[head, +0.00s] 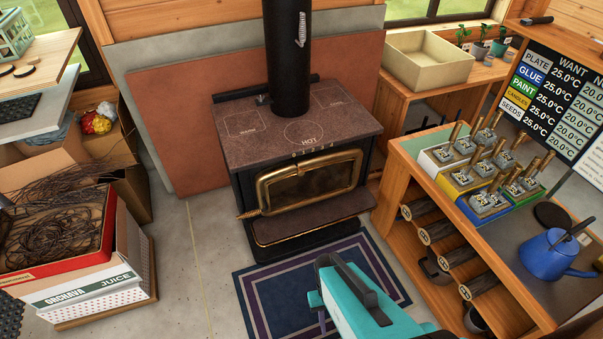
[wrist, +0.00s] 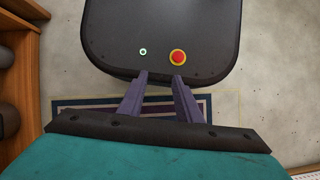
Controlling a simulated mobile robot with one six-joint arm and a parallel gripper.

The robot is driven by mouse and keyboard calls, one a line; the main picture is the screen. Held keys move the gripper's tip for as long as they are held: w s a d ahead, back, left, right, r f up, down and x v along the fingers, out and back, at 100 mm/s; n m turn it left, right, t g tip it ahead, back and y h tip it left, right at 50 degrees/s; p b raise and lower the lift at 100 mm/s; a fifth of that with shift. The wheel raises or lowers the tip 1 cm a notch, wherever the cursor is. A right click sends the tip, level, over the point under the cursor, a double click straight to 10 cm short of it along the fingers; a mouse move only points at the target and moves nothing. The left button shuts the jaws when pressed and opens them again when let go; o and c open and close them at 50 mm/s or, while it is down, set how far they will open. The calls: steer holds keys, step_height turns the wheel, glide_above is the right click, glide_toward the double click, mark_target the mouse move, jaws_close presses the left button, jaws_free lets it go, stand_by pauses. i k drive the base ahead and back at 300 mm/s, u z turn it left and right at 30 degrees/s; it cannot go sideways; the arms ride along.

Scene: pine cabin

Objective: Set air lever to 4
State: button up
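The black wood stove (head: 305,185) stands at the back middle in the head view, with a brass-framed door shut. A row of small pale marks (head: 312,151) runs along the front edge of its stone top, above the door. They are too small to read, and I cannot clearly make out the air lever or its setting. My gripper (wrist: 159,79) shows in the wrist view with two purple fingers apart and nothing between them. It points down over my own base. In the head view only my teal wrist housing shows, in front of the stove and apart from it; the fingers are hidden.
A striped rug (head: 270,287) lies before the stove. A wooden shelf unit (head: 415,180) with a blue kettle (head: 548,254) and colored trays stands right. Bare floor (head: 185,270) lies between crate and rug.

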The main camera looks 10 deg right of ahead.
mark_target(300, 172)
steer(key=z, duration=0.05)
steer(key=k, duration=1.35)
steer(key=u, duration=0.1)
steer(key=i, duration=0.35)
steer(key=u, duration=0.75)
steer(key=i, duration=0.9)
steer(key=u, duration=0.25)
